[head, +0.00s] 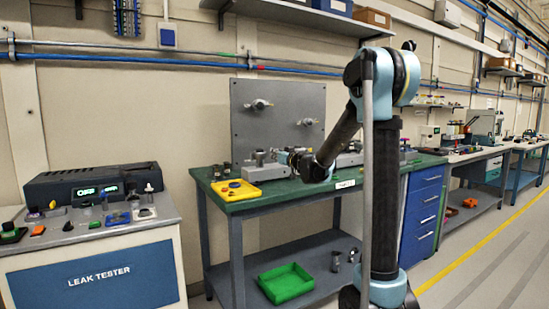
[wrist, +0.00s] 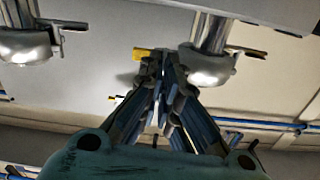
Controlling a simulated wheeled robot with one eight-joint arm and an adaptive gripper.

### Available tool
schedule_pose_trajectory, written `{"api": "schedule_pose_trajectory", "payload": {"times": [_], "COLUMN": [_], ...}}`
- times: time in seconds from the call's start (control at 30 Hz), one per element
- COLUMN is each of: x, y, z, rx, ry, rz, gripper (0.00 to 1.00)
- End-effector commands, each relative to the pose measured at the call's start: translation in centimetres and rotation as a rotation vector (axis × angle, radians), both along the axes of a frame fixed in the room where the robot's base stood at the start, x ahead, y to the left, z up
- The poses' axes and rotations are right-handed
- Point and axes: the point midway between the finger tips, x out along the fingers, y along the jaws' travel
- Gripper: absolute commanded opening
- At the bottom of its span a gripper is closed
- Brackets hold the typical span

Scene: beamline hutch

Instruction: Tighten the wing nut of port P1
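My gripper (head: 284,157) is low over the green bench, among small metal fittings in front of the grey upright panel. In the wrist view its two fingers (wrist: 161,58) come together at the tips, and nothing held shows clearly between them. A metal port fitting with a side clamp (wrist: 208,62) is just right of the fingertips, apart from them in the picture. A similar fitting (wrist: 30,45) is at the far left. A small yellow piece (wrist: 143,54) shows beside the left fingertip; whether they touch is unclear. No P1 label is readable, and I cannot tell which fitting is P1.
The grey panel (head: 285,92) carries more fittings. A yellow tray (head: 236,189) with small parts lies on the green bench (head: 272,203). A green bin (head: 286,283) is on the lower shelf. The leak tester (head: 92,188) stands left, blue drawers (head: 425,210) right. A gap separates tester and bench.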

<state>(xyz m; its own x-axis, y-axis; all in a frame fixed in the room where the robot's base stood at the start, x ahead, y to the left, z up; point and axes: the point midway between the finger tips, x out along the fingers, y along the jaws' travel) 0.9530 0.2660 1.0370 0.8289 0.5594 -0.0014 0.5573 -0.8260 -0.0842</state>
Motion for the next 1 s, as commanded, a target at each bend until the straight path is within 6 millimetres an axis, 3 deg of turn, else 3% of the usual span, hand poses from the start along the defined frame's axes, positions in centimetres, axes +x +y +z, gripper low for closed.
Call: {"api": "schedule_pose_trajectory", "payload": {"times": [0.47,1.0], "x": [0.0,0.3], "y": [-0.1,-0.5], "z": [0.0,-0.2], "rx": [0.083,0.476], "ry": [0.056,0.321], "rz": [0.001,-0.002], "gripper": [0.0,0.0]}}
